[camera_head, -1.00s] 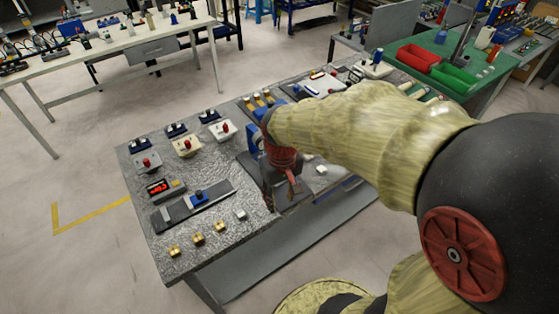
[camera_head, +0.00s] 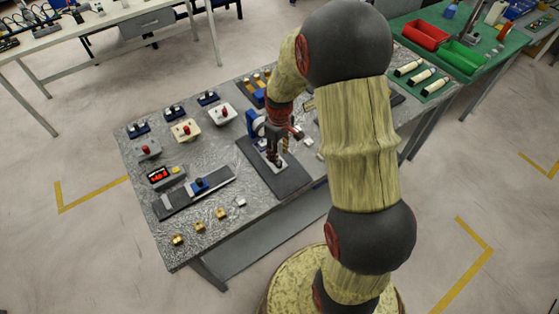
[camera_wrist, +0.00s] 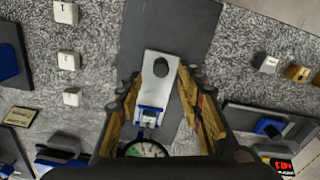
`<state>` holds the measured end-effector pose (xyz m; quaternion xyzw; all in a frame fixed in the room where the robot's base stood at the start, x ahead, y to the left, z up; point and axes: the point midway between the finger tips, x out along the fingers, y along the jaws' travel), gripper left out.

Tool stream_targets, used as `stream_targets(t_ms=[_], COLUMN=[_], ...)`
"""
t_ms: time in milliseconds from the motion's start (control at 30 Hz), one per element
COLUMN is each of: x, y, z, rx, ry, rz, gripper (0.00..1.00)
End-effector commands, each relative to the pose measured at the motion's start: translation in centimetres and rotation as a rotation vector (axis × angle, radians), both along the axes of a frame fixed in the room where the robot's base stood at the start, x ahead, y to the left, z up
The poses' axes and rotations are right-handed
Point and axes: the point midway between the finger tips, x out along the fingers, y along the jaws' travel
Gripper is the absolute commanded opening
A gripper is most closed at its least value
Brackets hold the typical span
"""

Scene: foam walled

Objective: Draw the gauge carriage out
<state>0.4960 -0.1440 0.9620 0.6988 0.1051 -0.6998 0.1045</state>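The gauge carriage (camera_wrist: 153,93) is a pale plate with a dark knob (camera_wrist: 160,64) and a blue part at its lower end, on a dark grey base (camera_wrist: 178,28). A round white dial (camera_wrist: 146,150) shows below it in the wrist view, partly hidden by my gripper. In the head view a blue gauge stand (camera_head: 255,124) rises at the back of the base. My gripper (camera_wrist: 161,78) is open, with one finger on each side of the carriage plate and visible gaps to it. In the head view my gripper (camera_head: 272,153) hangs over the base and hides part of the carriage.
A slide with a blue block (camera_head: 200,186) and a red-lit display (camera_head: 158,174) lie to the left. Several brass blocks (camera_head: 221,214) line the front left. Switch boxes (camera_head: 186,130) stand behind. The front part of the base is bare.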

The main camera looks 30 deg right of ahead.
Motion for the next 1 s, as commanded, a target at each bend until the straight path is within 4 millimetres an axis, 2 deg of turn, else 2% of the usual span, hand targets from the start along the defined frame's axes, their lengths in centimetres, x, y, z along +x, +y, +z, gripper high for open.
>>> stream_targets(t_ms=[100,333,700,1000], x=[-0.1,0.0,0.0,0.0], y=[0.0,0.0,0.0,0.0], z=[-2.1,-4.5,-4.9,-4.9], rx=[0.0,0.001,0.0,0.0], ry=[0.002,0.001,0.0,0.0], rz=[-0.001,-0.001,-0.002,-0.002], gripper=[0.37,0.37,0.37,0.2])
